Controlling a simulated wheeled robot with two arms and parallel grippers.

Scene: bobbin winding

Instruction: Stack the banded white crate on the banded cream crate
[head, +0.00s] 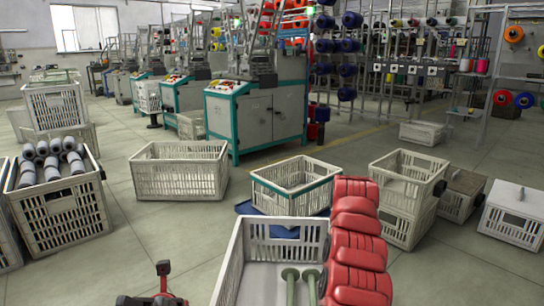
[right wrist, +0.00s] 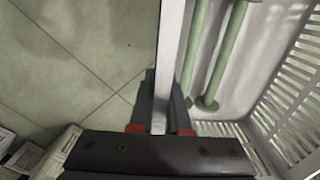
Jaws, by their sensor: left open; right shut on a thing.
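The white crate (head: 232,262) is close in front of me at the bottom of the head view, with green flanged rods (head: 290,285) inside. No band shows on its visible part. My right gripper (right wrist: 160,128) is shut on this crate's wall (right wrist: 172,60) in the right wrist view; my red arm hides it in the head view. The cream crate (head: 275,199) with a dark green band stands just beyond, on a blue base (head: 246,208), and looks empty. The held crate overlaps its near side in the picture. My left gripper (head: 148,292) is open and empty at the bottom left.
A cream crate (head: 180,178) stands left of the banded one, and stacked crates (head: 405,197) stand to the right. A crate of grey bobbins (head: 62,210) is at far left. Machines (head: 255,110) line the back. Floor (head: 150,235) is clear at front left.

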